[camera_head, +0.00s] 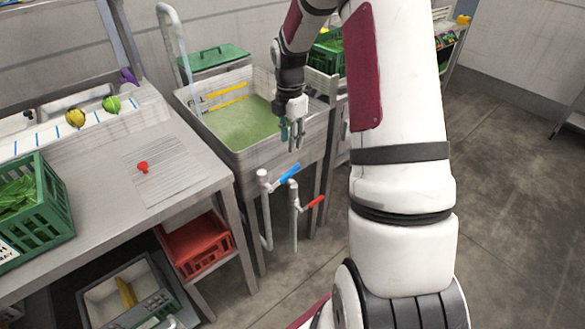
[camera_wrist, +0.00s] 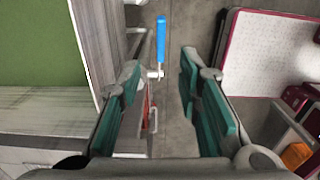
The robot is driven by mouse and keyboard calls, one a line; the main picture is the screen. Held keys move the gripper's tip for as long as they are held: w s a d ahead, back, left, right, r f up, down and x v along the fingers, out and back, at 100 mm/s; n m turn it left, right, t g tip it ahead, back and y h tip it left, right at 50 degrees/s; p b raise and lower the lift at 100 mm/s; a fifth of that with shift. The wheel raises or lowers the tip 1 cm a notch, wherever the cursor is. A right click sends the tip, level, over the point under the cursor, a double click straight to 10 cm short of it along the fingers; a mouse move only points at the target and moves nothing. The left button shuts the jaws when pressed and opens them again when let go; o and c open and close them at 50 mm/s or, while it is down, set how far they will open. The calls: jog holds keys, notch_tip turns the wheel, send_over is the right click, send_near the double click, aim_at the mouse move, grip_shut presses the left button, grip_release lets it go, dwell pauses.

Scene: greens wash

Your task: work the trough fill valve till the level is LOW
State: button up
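The steel trough (camera_head: 268,158) holds green water (camera_head: 240,124), which also shows in the wrist view (camera_wrist: 35,42). Yellow level marks (camera_head: 226,104) are on its inner back wall; the lettering is too small to read. A valve with a blue lever (camera_head: 289,174) and one with a red lever (camera_head: 316,202) stand on pipes at the trough's front. The blue lever (camera_wrist: 161,40) shows ahead between my fingers in the wrist view. My gripper (camera_head: 291,146) is open and empty, pointing down near the trough's front right, above the levers and apart from them. I cannot tell which valve fills.
A steel table (camera_head: 100,215) stands left, with a green crate (camera_head: 40,222) of greens and a small red item (camera_head: 143,167). A red crate (camera_head: 197,246) is below it. A curved pipe (camera_head: 172,30) rises at the trough's back left. The floor (camera_head: 510,190) to the right is clear.

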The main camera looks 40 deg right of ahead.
aim_at(290, 170)
notch_tip(290, 170, down, 13)
jog(key=shift+f+b, duration=0.2)
jog(key=shift+b, duration=0.1)
grip_shut()
